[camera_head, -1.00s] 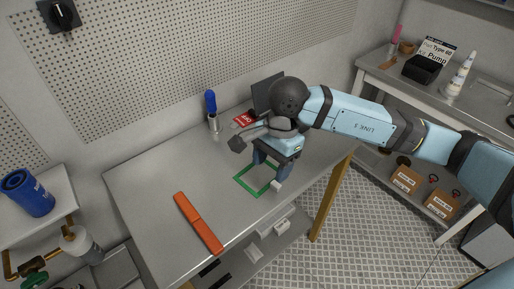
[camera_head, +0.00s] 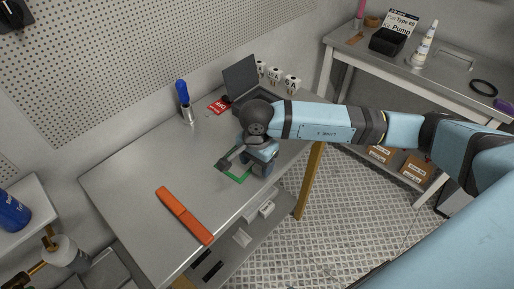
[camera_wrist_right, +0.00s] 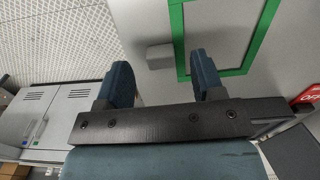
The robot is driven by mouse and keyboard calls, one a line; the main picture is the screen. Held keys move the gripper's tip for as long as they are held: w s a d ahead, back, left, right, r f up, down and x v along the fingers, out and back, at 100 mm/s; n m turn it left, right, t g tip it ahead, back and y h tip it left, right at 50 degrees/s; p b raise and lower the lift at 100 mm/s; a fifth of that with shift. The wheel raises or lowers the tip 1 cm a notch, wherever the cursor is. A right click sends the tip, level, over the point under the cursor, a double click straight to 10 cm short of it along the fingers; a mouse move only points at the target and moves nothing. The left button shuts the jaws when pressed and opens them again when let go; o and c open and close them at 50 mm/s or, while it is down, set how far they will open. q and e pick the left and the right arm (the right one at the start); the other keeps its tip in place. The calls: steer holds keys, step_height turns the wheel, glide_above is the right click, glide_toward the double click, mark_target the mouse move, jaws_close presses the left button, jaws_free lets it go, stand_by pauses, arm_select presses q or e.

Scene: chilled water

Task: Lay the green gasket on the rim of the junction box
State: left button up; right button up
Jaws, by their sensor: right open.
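The green gasket (camera_head: 238,181), a thin rectangular frame, lies flat near the front edge of the metal table. It also shows in the right wrist view (camera_wrist_right: 178,38), with a small pale grey block (camera_wrist_right: 159,56) beside its left side. My right gripper (camera_head: 262,168) is over the gasket's right side and hides part of it. Its two blue fingers (camera_wrist_right: 163,80) are apart with nothing held. A dark box with a raised lid (camera_head: 241,77) stands at the table's back; I cannot tell whether it is the junction box. My left gripper is not in view.
An orange bar (camera_head: 184,215) lies on the table's left front. A blue-handled tool in a holder (camera_head: 184,103) and a red tag (camera_head: 218,107) are behind. A black open box (camera_head: 388,41) stands on the other bench. The table's left half is mostly clear.

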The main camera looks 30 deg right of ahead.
steer(key=shift+f, duration=1.05)
steer(key=c, duration=1)
steer(key=shift+r+p, duration=1.5)
steer(key=shift+r, duration=1.55)
steer(key=shift+w, duration=0.1)
